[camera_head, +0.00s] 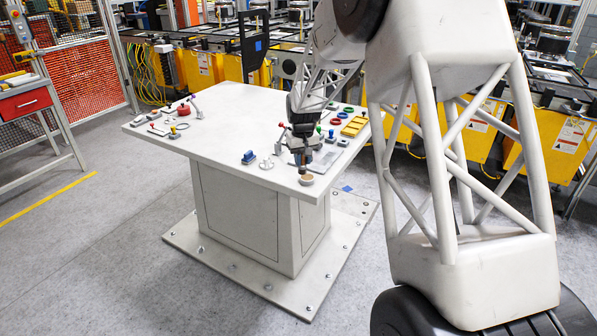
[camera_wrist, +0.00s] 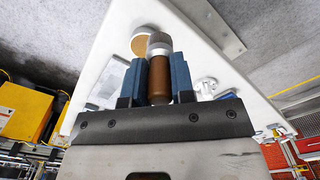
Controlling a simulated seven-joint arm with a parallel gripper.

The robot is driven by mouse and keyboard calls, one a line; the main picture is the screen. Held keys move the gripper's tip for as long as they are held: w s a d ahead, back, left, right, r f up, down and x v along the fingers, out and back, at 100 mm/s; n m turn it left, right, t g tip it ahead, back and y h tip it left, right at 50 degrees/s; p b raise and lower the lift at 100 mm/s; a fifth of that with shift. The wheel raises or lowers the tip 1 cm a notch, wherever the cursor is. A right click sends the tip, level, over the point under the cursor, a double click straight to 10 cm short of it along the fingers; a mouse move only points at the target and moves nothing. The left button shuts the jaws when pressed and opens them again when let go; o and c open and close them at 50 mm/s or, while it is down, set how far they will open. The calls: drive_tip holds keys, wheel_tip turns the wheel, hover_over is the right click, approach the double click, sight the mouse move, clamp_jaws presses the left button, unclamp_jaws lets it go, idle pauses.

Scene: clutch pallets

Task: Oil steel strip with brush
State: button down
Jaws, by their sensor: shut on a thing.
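My gripper (camera_wrist: 160,80) is shut on the brush (camera_wrist: 160,72), with its blue fingers on both sides of the brown handle. The brush's grey ringed end (camera_wrist: 159,40) points out beyond the fingers. In the head view, the brush (camera_head: 302,168) hangs roughly upright over the table's near corner, close to a small bowl (camera_head: 307,181) with brown content. The bowl also shows in the wrist view (camera_wrist: 143,42), partly behind the brush; I cannot tell whether they touch. A flat grey plate, seemingly the steel strip (camera_head: 326,160), lies just right of my gripper, partly hidden by it.
The white table (camera_head: 222,115) has a clear middle. A blue block (camera_head: 249,157) and a small metal part (camera_head: 267,164) lie left of my gripper. A yellow tray (camera_head: 354,126) and coloured rings (camera_head: 336,121) lie behind. Tools (camera_head: 168,128) lie at the far left.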

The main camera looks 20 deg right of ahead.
drive_tip(key=w+d, duration=0.1)
drive_tip(key=w+d+r, duration=0.1)
drive_tip(key=w+d, duration=0.1)
drive_tip(key=w, duration=0.1)
drive_tip(key=shift+r, duration=0.4)
drive_tip(key=shift+f, duration=0.2)
drive_tip(key=shift+f, duration=2.8)
drive_tip(key=shift+s+f, duration=0.1)
drive_tip(key=shift+f, duration=0.55)
idle(0.8)
wheel_tip(320, 180, up, 7)
idle(1.3)
drive_tip(key=shift+r, duration=0.1)
idle(0.4)
wheel_tip(320, 180, up, 8)
drive_tip(key=w+a, duration=0.1)
drive_tip(key=a, duration=0.2)
drive_tip(key=shift+w+m, duration=0.4)
